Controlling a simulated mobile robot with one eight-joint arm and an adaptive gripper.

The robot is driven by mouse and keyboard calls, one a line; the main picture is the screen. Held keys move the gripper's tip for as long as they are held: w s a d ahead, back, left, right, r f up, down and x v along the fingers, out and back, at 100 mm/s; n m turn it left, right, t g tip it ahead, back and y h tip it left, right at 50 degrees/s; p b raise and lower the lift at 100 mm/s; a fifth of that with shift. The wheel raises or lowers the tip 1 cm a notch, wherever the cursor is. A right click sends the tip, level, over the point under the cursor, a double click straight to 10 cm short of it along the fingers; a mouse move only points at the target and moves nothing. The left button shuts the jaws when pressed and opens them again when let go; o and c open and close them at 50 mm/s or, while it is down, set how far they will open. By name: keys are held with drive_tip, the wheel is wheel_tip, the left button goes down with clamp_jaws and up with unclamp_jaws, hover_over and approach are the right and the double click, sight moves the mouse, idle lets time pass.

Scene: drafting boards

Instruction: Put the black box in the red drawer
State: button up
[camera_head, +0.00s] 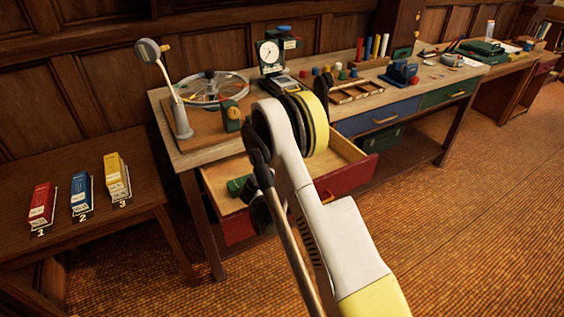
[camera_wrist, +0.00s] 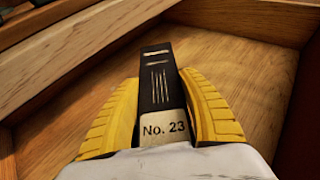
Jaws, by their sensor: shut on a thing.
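In the wrist view my gripper (camera_wrist: 162,110) has its two yellow fingers shut on the black box (camera_wrist: 160,82), which has pale lines and a "No. 23" label. The box is between the fingers, over the wooden floor of the open drawer; whether it touches the floor I cannot tell. In the head view the red drawer (camera_head: 349,177) is pulled out from the workbench, and my arm crosses in front of it. The drawer's wooden walls (camera_wrist: 60,50) show in the wrist view.
The blue drawer (camera_head: 378,117) and green drawer (camera_head: 449,93) are shut. The bench top carries a wheel, a gauge and small parts. Red, blue and yellow boxes stand on a side table (camera_head: 140,160) at left.

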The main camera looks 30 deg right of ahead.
drive_tip(key=shift+w+d, duration=0.9)
drive_tip(key=w+d+b, duration=0.2)
drive_tip(key=w, duration=0.1)
drive_tip(key=shift+d, duration=0.4)
drive_tip(key=shift+s+a+f+b, duration=0.1)
drive_tip(key=shift+s+f+b, duration=0.05)
drive_tip(key=shift+f+b, duration=0.4)
drive_tip(key=o, duration=1.3)
drive_tip(key=shift+a, duration=0.1)
